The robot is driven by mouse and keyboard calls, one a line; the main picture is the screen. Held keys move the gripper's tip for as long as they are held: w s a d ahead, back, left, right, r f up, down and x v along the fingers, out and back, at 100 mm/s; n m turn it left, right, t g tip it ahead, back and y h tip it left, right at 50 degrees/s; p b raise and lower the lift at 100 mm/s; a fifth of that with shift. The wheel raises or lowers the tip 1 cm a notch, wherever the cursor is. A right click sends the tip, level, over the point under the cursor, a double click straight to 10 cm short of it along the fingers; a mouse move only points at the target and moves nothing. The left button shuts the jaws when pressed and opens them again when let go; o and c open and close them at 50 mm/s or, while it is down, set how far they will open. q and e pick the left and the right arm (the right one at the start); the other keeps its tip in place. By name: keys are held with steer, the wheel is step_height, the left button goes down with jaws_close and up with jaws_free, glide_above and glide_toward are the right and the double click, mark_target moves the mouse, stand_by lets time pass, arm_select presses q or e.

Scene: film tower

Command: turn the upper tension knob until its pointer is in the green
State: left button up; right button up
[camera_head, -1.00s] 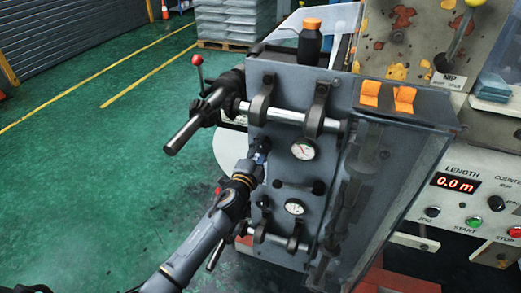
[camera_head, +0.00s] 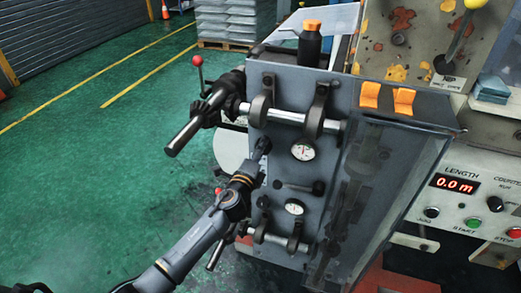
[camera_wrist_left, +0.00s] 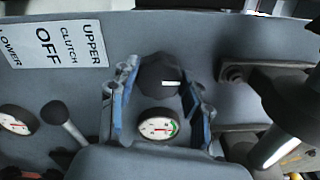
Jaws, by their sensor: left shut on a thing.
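The upper tension knob (camera_wrist_left: 158,76) is black with a white mark, between the two blue-edged fingers of my left gripper (camera_wrist_left: 162,82), which is shut on it. In the head view my left gripper (camera_head: 258,162) reaches the left edge of the grey panel, and the dark knob shows at its tip. The upper dial (camera_head: 303,149) is right of it. In the left wrist view this dial (camera_wrist_left: 157,126) is just below the knob, with a green patch at its right. Its red needle lies left of the green, as far as I can tell. My right gripper is out of view.
A lower dial (camera_head: 294,207) and a black lever (camera_head: 299,187) are on the same panel. Above them, a steel roller (camera_head: 290,116) sticks out leftward. A clutch label (camera_wrist_left: 54,46) shows in the left wrist view. Open green floor (camera_head: 90,180) is at left.

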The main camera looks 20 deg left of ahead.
arm_select(q)
steer(key=o, duration=1.1)
steer(key=shift+o, duration=0.2)
steer(key=s, duration=1.2)
steer(key=shift+a, duration=0.2)
steer(key=s+a+f+n+g, duration=0.1)
steer(key=s+f+n+g, duration=0.25)
steer(key=f, duration=0.85)
steer(key=s+a+f+n+g+y, duration=0.1)
steer(key=s+a+f+n+g, duration=0.3)
steer(key=f, duration=0.7)
steer(key=s+d+f+n+g, duration=0.15)
steer(key=s+f, duration=0.45)
steer(key=f, duration=0.6)
steer(key=s+f+n+g, duration=0.2)
steer(key=s+f, duration=0.4)
steer(key=s, duration=0.5)
steer(key=s+f+n+g, duration=0.3)
steer(key=s+f, duration=0.3)
steer(key=s, duration=0.6)
steer(key=s+f+n+g, duration=0.3)
steer(key=s+f+n, duration=0.2)
steer(key=s, duration=0.6)
steer(key=shift+s+d+f, duration=0.15)
steer(key=shift+d+f, duration=0.15)
steer(key=shift+f, duration=0.6)
